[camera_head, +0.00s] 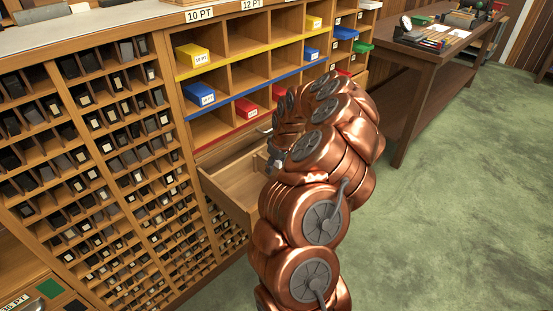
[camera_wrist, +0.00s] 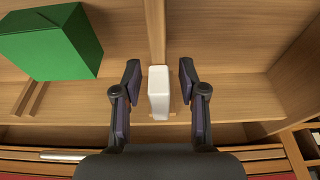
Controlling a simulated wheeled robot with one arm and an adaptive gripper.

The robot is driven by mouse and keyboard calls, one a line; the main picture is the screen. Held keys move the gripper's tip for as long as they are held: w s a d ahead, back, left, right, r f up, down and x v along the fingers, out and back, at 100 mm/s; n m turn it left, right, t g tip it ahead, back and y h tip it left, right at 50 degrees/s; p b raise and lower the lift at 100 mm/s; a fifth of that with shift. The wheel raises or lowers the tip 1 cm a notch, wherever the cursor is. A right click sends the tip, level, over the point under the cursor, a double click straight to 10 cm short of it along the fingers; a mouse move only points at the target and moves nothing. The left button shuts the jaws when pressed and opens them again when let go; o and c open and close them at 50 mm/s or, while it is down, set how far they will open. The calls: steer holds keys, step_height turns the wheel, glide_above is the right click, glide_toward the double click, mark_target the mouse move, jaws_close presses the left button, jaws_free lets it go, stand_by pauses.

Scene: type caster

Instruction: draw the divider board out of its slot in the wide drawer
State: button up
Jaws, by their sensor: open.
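The wide drawer (camera_head: 226,196) stands pulled out of the cabinet in the head view, partly hidden by my arm. The wrist view looks into a wooden compartmented space with a pale floor (camera_wrist: 228,88). A thin wooden upright board (camera_wrist: 155,32) runs down from the top middle there. A white block (camera_wrist: 159,92) stands at its near end; I cannot tell whether the two are joined. My gripper (camera_wrist: 160,75) is open, with one dark finger on each side of the white block and a gap on both sides. In the head view my gripper (camera_head: 273,158) is over the drawer, mostly hidden.
A green box (camera_wrist: 52,42) sits left of the board, beside two short wooden strips (camera_wrist: 32,99). The cabinet holds pigeonholes and small coloured bins (camera_head: 192,56). A dark wooden table (camera_head: 420,62) with tools stands behind right. The green floor (camera_head: 450,200) is clear.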

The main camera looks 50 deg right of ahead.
steer(key=shift+w+f, duration=0.1)
steer(key=shift+f, duration=0.3)
jaws_close()
stand_by(0.5)
stand_by(0.4)
